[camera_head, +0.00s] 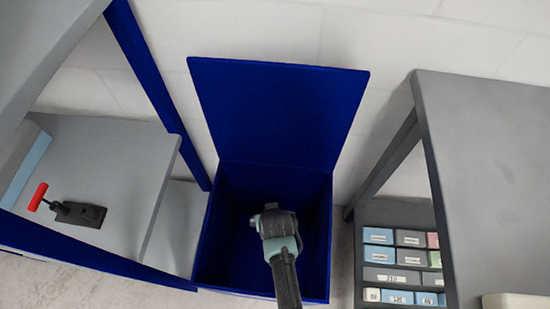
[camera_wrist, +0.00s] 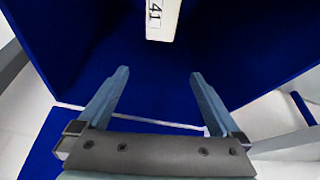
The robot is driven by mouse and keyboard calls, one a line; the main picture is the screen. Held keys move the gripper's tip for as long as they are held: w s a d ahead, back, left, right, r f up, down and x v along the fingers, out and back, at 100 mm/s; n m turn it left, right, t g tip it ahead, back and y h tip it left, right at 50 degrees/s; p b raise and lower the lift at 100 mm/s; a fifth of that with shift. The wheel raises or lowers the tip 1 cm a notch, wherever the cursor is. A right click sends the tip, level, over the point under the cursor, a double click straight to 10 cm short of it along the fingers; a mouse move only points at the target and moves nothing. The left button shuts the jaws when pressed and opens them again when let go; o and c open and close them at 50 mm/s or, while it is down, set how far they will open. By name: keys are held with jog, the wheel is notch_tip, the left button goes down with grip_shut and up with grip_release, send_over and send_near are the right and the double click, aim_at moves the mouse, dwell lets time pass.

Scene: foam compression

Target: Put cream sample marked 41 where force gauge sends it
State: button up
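The cream sample marked 41 (camera_wrist: 163,20) shows at the top of the wrist view, beyond my fingertips, with dark blue surfaces around it. It is not touching either finger in that view. My gripper (camera_wrist: 158,78) has its two fingers spread with an empty gap between them. In the head view my gripper (camera_head: 277,222) is over the open blue bin (camera_head: 212,245), whose lid (camera_head: 275,110) stands raised at the back. The sample is not visible in the head view. No force gauge can be made out.
A grey table (camera_head: 490,150) stands at the right, with a rack of labelled blocks (camera_head: 400,262) below it. At the left, a blue-framed stand holds a grey shelf (camera_head: 110,165) carrying a black clamp with a red handle (camera_head: 72,209). A white wall is behind.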

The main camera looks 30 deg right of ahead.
jog(key=p+v, duration=0.4)
jog(key=v, duration=0.9)
